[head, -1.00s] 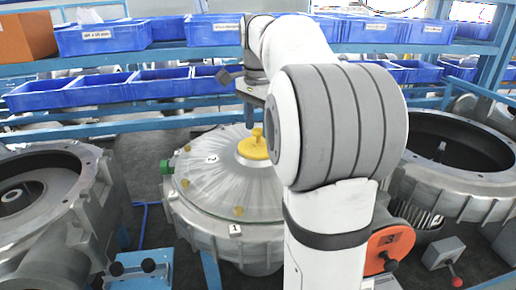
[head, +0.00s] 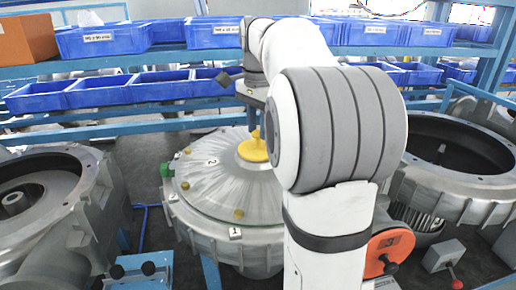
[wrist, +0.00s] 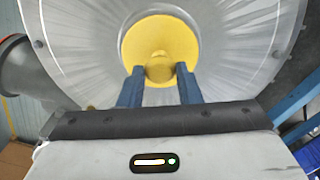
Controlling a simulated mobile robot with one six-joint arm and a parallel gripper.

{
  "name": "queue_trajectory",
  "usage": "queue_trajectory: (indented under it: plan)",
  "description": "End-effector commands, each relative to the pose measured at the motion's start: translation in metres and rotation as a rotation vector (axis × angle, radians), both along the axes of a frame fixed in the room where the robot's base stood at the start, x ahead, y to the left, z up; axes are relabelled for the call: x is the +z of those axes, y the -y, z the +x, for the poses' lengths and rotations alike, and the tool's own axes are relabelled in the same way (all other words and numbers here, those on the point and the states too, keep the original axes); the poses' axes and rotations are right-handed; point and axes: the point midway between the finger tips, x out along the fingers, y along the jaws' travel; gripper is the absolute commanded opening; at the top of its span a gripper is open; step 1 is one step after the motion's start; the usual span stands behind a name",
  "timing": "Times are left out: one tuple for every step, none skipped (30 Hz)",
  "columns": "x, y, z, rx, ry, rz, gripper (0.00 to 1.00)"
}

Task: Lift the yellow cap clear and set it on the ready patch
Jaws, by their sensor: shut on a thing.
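The yellow cap (head: 253,150) sits at the centre of the round grey blower cover (head: 205,180), partly hidden behind my arm in the head view. In the wrist view the cap (wrist: 150,38) is a wide yellow disc with a raised knob (wrist: 160,68) on its near side. My gripper (wrist: 160,76) has its two blue fingers on either side of the knob and is shut on it. In the head view my gripper (head: 251,130) points down onto the cap. Whether the cap touches the cover is hard to tell. I cannot make out a ready patch.
Open grey blower housings stand at the left (head: 40,190) and right (head: 455,150). Blue bins (head: 105,40) line the shelves behind. A small blue block with black knobs (head: 140,275) is at the front left, and a red-knobbed lever (head: 445,258) is at the front right.

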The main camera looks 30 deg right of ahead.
Motion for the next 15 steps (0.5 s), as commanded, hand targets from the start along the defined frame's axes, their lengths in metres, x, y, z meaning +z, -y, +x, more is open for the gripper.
queue_trajectory:
  plan:
    - [0.0019,0.0,0.0,0.0,0.0,0.0,0.0]
    - [0.0023,0.0,0.0,0.0,0.0,0.0,0.0]
    - [0.0028,0.0,0.0,0.0,0.0,0.0,0.0]
    - [0.0032,0.0,0.0,0.0,0.0,0.0,0.0]
    - [0.0036,-0.0001,0.0,0.0,0.0,0.0,0.0]
    - [0.0042,-0.0001,0.0,0.0,0.001,0.0,0.0]
    - [0.0046,-0.0001,0.0,0.0,0.0,0.0,0.0]
    - [0.005,-0.0001,0.0,0.0,0.0,0.0,0.0]
    - [0.0055,-0.0001,0.0,0.0,0.001,0.0,0.0]
    - [0.0059,-0.0001,0.0,0.0,0.001,0.0,0.0]
    - [0.0063,-0.0001,0.0,0.0,0.001,0.0,0.0]
    - [0.0069,-0.0001,0.0,0.0,0.001,0.0,0.0]
    - [0.0073,-0.0001,0.0,0.0,0.001,0.0,0.0]
    - [0.0077,0.0001,-0.0001,0.0,0.001,0.0,0.0]
    - [0.0082,0.0004,-0.0001,-0.001,0.001,0.0,0.0]
